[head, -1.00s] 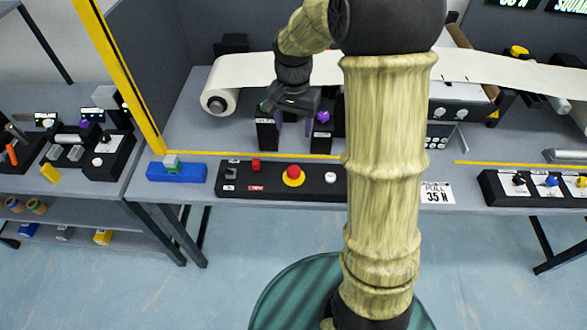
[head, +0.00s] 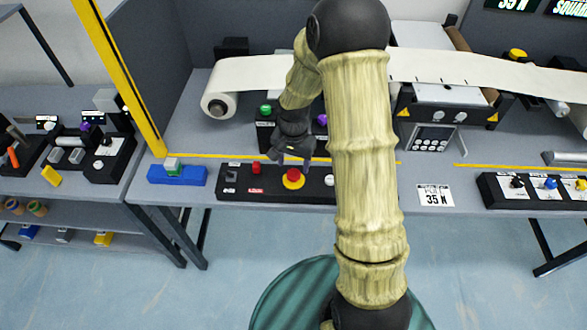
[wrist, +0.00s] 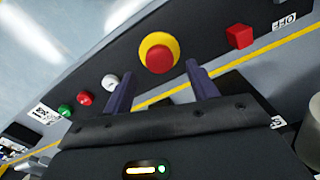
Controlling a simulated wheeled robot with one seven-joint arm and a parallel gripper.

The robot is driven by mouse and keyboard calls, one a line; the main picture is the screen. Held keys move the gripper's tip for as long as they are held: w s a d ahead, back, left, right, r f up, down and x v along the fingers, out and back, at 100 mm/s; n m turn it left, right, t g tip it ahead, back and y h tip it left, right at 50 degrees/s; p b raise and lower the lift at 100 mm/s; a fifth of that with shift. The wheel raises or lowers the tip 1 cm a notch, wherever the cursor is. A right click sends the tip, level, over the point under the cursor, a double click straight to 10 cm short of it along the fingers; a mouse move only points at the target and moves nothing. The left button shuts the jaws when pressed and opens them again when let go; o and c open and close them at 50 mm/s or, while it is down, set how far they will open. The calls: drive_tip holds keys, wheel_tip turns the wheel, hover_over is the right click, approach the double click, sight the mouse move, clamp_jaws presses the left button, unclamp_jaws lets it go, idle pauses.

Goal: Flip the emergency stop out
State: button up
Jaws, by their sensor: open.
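The emergency stop is a red mushroom button (head: 293,176) on a yellow ring, set in a long black control panel (head: 225,194) near the table's front edge. The wrist view also shows the red button (wrist: 159,60) with its yellow collar. My gripper (head: 295,158) is just behind and above the button in the head view. In the wrist view my gripper (wrist: 158,84) has its two fingers apart, one on each side below the button. Nothing is between the fingers. Whether a fingertip touches the button cannot be told.
On the same panel are a red square button (head: 256,168) to the left and a white button (head: 329,180) to the right. A green button (head: 265,110) stands on a box behind. A blue block (head: 178,176) lies left of the panel.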

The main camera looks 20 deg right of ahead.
sight(294, 173)
drive_tip(key=shift+f, duration=1.95)
